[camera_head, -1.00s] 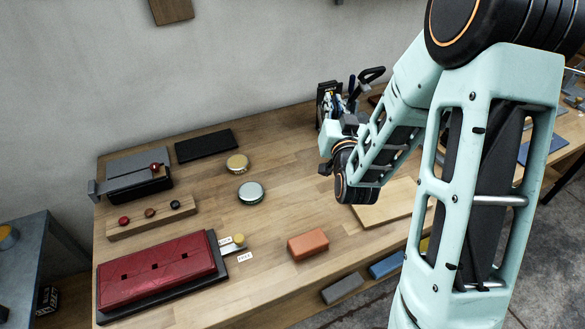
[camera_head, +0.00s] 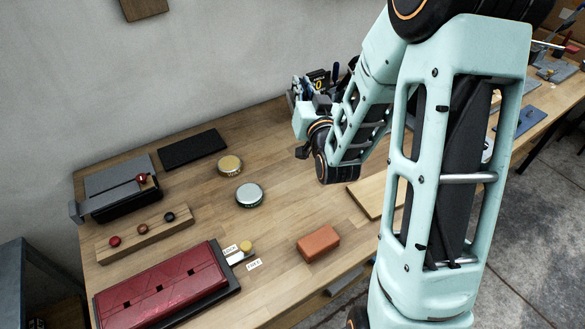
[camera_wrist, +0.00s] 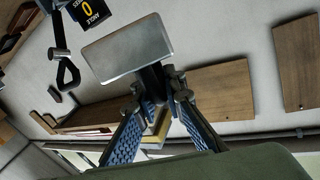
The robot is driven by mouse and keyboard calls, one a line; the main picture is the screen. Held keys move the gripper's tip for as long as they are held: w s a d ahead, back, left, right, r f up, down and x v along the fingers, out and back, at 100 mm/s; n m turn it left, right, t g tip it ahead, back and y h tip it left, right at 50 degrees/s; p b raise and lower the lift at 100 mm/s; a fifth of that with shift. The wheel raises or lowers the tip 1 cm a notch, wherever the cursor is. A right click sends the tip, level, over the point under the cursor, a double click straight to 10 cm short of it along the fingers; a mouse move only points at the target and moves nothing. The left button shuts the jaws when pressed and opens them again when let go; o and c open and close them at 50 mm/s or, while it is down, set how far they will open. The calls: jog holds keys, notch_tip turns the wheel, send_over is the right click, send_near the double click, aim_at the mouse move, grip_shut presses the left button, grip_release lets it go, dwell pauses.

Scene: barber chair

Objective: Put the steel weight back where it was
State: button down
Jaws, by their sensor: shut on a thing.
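The steel weight (camera_wrist: 125,48) is a plain grey metal block with a flat rectangular face, seen tilted in the wrist view. My gripper (camera_wrist: 158,88) is shut on it, with blue textured pads on the two fingers below it. In the head view my wrist hangs over the back of the wooden bench (camera_head: 285,215), in front of the tool holder. My arm hides most of the gripper there, and the block's underside cannot be seen.
A tool holder (camera_head: 300,88) stands close behind my wrist. On the bench are a gold tin (camera_head: 230,164), a pale tin (camera_head: 249,194), an orange block (camera_head: 318,243), a black mat (camera_head: 193,149) and a red case (camera_head: 160,285). The wood between tins and orange block is clear.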

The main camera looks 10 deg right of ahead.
jog(key=b, duration=0.1)
jog(key=d+y+b, duration=0.1)
jog(key=shift+s+f+n+b, duration=0.2)
jog(key=shift+f+n+b, duration=0.15)
jog(key=shift+n, duration=0.05)
jog(key=s+d+f+n+g+y+b, duration=0.1)
jog(key=s+d+f+n+y+b, duration=0.35)
jog(key=s+f+b, duration=0.5)
jog(key=shift+m+y, duration=0.35)
jog(key=shift+y, duration=0.1)
jog(key=shift+w+a+f+b, duration=0.7)
jog(key=shift+w+a+f, duration=0.4)
jog(key=shift+w+f, duration=0.9)
jog(key=shift+w+a+f+b, duration=0.75)
jog(key=shift+w+a+f, duration=0.35)
jog(key=shift+w+f, duration=0.9)
jog(key=shift+w+a+f+b, duration=0.7)
jog(key=shift+w+a+f, duration=0.65)
jog(key=shift+w, duration=1.05)
jog(key=shift+d+f, duration=0.15)
jog(key=shift+d, duration=0.1)
jog(key=shift+s+f+b, duration=0.2)
jog(key=shift+f+b, duration=0.5)
jog(key=shift+b, duration=0.15)
